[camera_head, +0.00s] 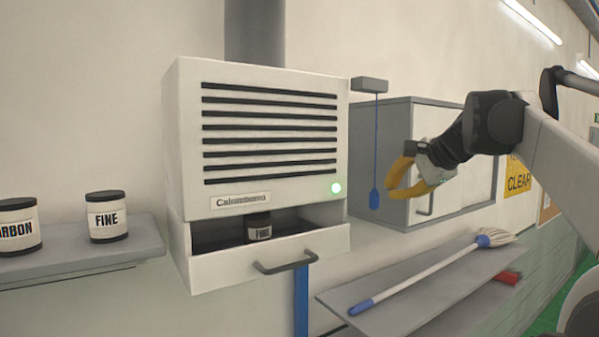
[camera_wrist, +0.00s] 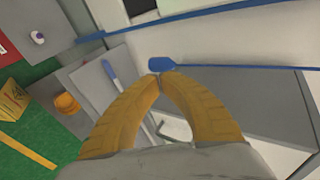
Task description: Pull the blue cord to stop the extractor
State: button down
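The blue cord (camera_head: 376,140) hangs from a grey box (camera_head: 370,85) beside the extractor (camera_head: 262,130). Its blue handle (camera_head: 374,199) hangs at the lower end, and it also shows in the wrist view (camera_wrist: 162,64). A green light (camera_head: 336,189) glows on the extractor's front. My gripper (camera_head: 389,190) has yellow fingers with their tips together, just right of the handle. In the wrist view the fingertips (camera_wrist: 160,77) meet right at the handle's edge in the picture. The handle does not appear between them.
A grey cabinet (camera_head: 395,108) stands behind the cord. The extractor's drawer (camera_head: 245,265) is open with a black-and-white can (camera_head: 258,228) in it. A mop (camera_head: 430,274) lies on a shelf (camera_head: 395,315) below. Cans stand on the left shelf (camera_head: 90,260).

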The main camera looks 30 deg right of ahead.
aim_at(374, 199)
jog(key=x, duration=0.3)
jog(key=shift+w+f+p, duration=0.2)
jog(key=shift+w+p, duration=0.05)
jog(key=shift+p, duration=0.15)
